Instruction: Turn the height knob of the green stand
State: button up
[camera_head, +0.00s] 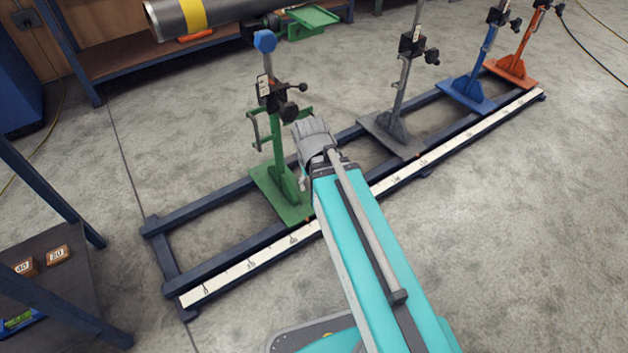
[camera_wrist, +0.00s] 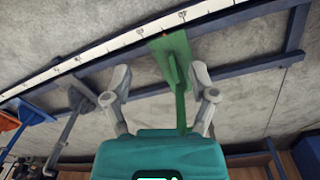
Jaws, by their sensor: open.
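The green stand (camera_head: 279,165) stands upright on the rail frame, with its foot plate flat across the rails. A black clamp block with a pale label sits high on its post. A dark round knob (camera_head: 288,111) and a smaller black knob (camera_head: 303,87) stick out there; I cannot tell which sets the height. My gripper (camera_head: 309,128) is just right of the post, its fingers largely hidden behind its own body. In the wrist view my gripper (camera_wrist: 160,72) is open and empty. The green stand (camera_wrist: 177,70) shows between and beyond the spread fingers; no knob is clear there.
A grey stand (camera_head: 400,95), a blue stand (camera_head: 475,85) and an orange stand (camera_head: 520,60) are farther right on the rail frame (camera_head: 205,205). A white scale (camera_head: 245,267) runs along its front. A pipe (camera_head: 185,15) lies behind. Bare floor is open at right.

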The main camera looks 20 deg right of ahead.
jog(key=shift+s+a+r, duration=0.1)
jog(key=shift+s+r, duration=0.05)
jog(key=shift+s, duration=0.1)
jog(key=shift+s+y, duration=0.1)
jog(key=shift+y, duration=0.2)
jog(key=shift+c, duration=1.2)
